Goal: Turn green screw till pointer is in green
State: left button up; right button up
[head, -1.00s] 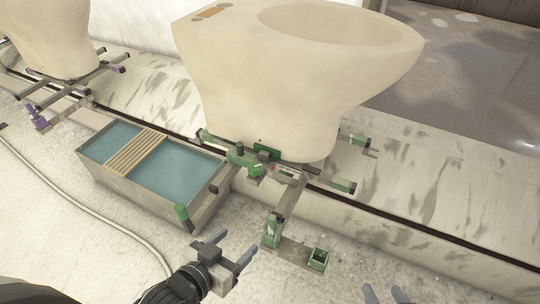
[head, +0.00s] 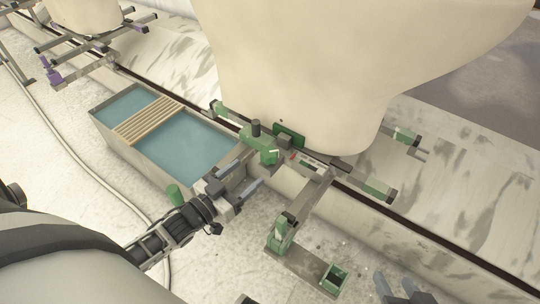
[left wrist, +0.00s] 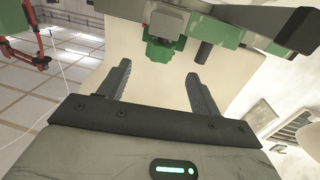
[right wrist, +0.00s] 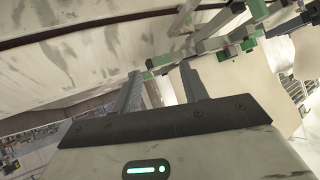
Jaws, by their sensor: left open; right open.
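The green screw, a stubby green knob (head: 268,157), sits on the green-fitted carriage below the large cream toilet bowl (head: 300,70). Beside it, a small scale plate (head: 308,163) shows some red; its pointer is too small to read. My left gripper (head: 252,168) is open just in front of the knob, its fingers pointing at it. In the left wrist view the knob (left wrist: 160,52) lies beyond and between the open fingertips (left wrist: 158,70), apart from them. My right gripper (head: 393,282) is open and empty at the bottom right, away from the carriage.
A trough of blue liquid (head: 190,148) with a slatted board (head: 148,120) stands left of the carriage, close to my left gripper. A green cylinder (head: 174,195) is at its near side. A second bowl is upper left.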

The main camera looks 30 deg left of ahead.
aim_at(263, 160)
pick_arm(q)
jog(key=b+x, duration=0.1)
jog(key=x, duration=0.8)
jog(key=shift+w+b, duration=0.2)
jog(key=shift+b, duration=0.1)
jog(key=shift+w+d, duration=0.1)
jog(key=c, duration=1)
pick_arm(e)
jog(key=f, duration=0.3)
jog(key=shift+w+a+g, duration=0.25)
jog(key=shift+a+g, duration=0.15)
